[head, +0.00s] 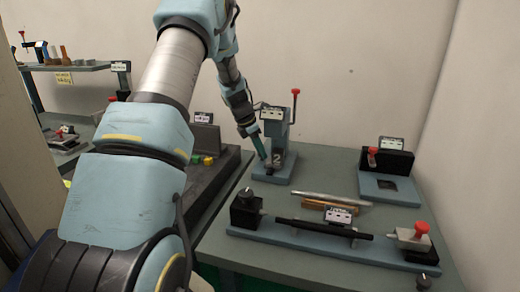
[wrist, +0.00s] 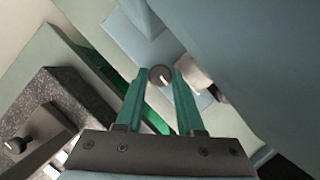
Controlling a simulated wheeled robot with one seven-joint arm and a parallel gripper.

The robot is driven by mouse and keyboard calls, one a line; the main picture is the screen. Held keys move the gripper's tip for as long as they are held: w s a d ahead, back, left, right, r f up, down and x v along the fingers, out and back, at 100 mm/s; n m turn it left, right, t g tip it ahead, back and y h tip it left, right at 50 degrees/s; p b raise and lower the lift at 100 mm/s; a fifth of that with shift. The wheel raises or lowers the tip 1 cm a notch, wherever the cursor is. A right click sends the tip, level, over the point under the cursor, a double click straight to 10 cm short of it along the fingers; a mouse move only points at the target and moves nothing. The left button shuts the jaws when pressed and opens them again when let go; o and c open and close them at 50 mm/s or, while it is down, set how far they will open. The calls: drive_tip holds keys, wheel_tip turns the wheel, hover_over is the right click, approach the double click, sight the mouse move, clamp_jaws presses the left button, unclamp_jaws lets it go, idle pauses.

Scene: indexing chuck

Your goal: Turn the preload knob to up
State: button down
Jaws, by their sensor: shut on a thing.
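A small dark round knob (wrist: 160,76) with a white pointer line sits between the two green fingertips of my gripper (wrist: 160,80) in the wrist view. My gripper is shut on it. The line points down and slightly right in that view. In the head view my gripper (head: 263,153) reaches down to the front of a blue-grey fixture (head: 277,138) with a red-tipped lever, a small label and a "2" on it. The knob is mostly hidden there by the fingers. The label text is too small to read.
A silver rod (head: 330,199) and a brown bar lie right of the fixture. A long blue base (head: 320,248) with a black bar and red knob runs along the front. A black-and-blue fixture (head: 390,172) stands at right. A dark block (head: 205,137) is at left.

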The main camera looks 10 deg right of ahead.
drive_tip(key=shift+n, duration=0.3)
drive_tip(key=c, duration=0.5)
unclamp_jaws()
drive_tip(key=b+v, duration=0.2)
drive_tip(key=v, duration=0.8)
drive_tip(key=shift+s+a+r+b, duration=0.1)
drive_tip(key=shift+r+b, duration=0.2)
drive_tip(key=shift+r, duration=0.1)
drive_tip(key=s+a+f+m+y, duration=0.1)
drive_tip(key=s+a+m, duration=0.4)
drive_tip(key=s+m, duration=0.2)
drive_tip(key=s+a+f+m+y, duration=0.1)
drive_tip(key=s+a+m, duration=0.5)
drive_tip(key=s, duration=0.6)
drive_tip(key=s+a+f+m+y, duration=0.2)
drive_tip(key=s+a+m, duration=0.3)
drive_tip(key=s+m, duration=0.4)
drive_tip(key=shift+s+a+f+m, duration=0.25)
drive_tip(key=shift+f+m, duration=0.1)
drive_tip(key=shift+m, duration=0.25)
